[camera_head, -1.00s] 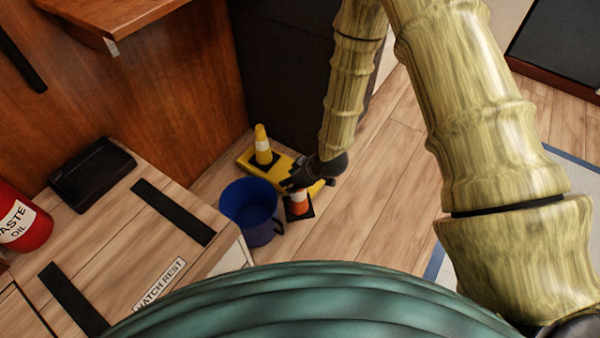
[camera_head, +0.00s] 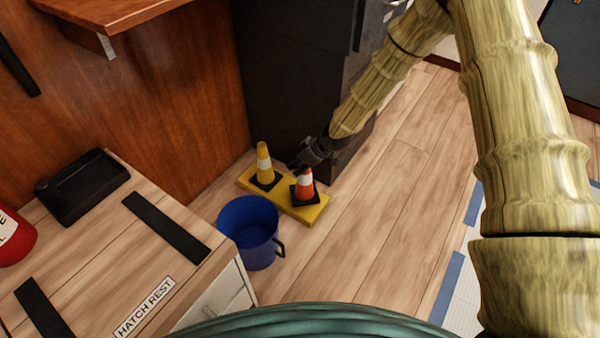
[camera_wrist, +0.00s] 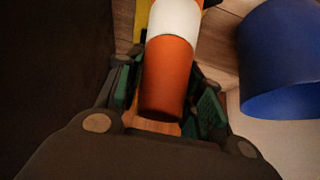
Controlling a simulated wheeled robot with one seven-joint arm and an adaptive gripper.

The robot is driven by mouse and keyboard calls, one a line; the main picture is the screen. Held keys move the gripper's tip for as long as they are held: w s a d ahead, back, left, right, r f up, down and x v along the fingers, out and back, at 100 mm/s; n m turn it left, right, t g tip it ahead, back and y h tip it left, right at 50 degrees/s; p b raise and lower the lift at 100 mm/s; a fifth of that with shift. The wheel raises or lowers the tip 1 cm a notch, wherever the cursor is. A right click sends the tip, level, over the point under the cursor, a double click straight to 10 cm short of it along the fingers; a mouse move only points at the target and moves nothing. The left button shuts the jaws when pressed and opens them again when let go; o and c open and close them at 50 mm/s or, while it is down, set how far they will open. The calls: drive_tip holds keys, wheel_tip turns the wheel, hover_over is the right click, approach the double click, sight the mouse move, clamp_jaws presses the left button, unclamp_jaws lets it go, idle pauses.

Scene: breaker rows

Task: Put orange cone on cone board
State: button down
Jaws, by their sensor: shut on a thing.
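The orange cone (camera_head: 305,180), with a white band and dark square base, stands upright at the right part of the yellow cone board (camera_head: 284,193). Its base appears over the board's top; I cannot tell for sure whether it touches. A yellow cone (camera_head: 264,163) with a white band stands on the board's left part. My gripper (camera_head: 304,163) is shut on the orange cone's upper end. In the wrist view, the orange cone (camera_wrist: 168,75) lies between the two fingers, and its base is out of sight. A yellow strip of the board (camera_wrist: 142,18) shows behind it.
A blue bucket (camera_head: 249,232) stands on the floor close in front of the board. A dark cabinet (camera_head: 290,80) rises behind the board. A wooden counter (camera_head: 120,250) is at left. The floor (camera_head: 390,190) to the right is open.

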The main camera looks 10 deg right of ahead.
wheel_tip(320, 180, down, 4)
drive_tip(key=shift+r+b, duration=0.25)
drive_tip(key=shift+b, duration=1)
drive_tip(key=c, duration=0.9)
unclamp_jaws()
drive_tip(key=shift+f, duration=0.1)
